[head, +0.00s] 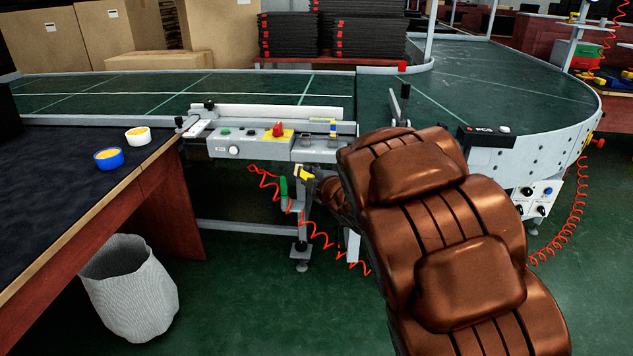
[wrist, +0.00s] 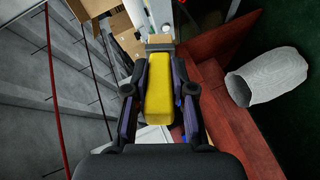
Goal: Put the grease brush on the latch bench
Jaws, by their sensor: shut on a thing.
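A yellow block-like handle, which I take as the grease brush (wrist: 158,98), sits between the two fingers of my gripper (wrist: 160,88) in the wrist view. Its far end shows a tan tip (wrist: 160,41). The fingers are shut on its sides. In the head view a small bit of yellow shows at my gripper (head: 312,176), in front of the conveyor's control panel and clear of the bench. A dark-topped bench (head: 75,190) with reddish wooden sides stands at left; no label shows that it is the latch bench.
A blue tub (head: 108,158) and a white tub (head: 138,135) with yellow contents stand on the bench. A white woven bin (head: 130,290) is on the floor beside it. The conveyor (head: 300,88) curves behind. Red coiled hoses (head: 325,238) hang under the control panel (head: 245,143).

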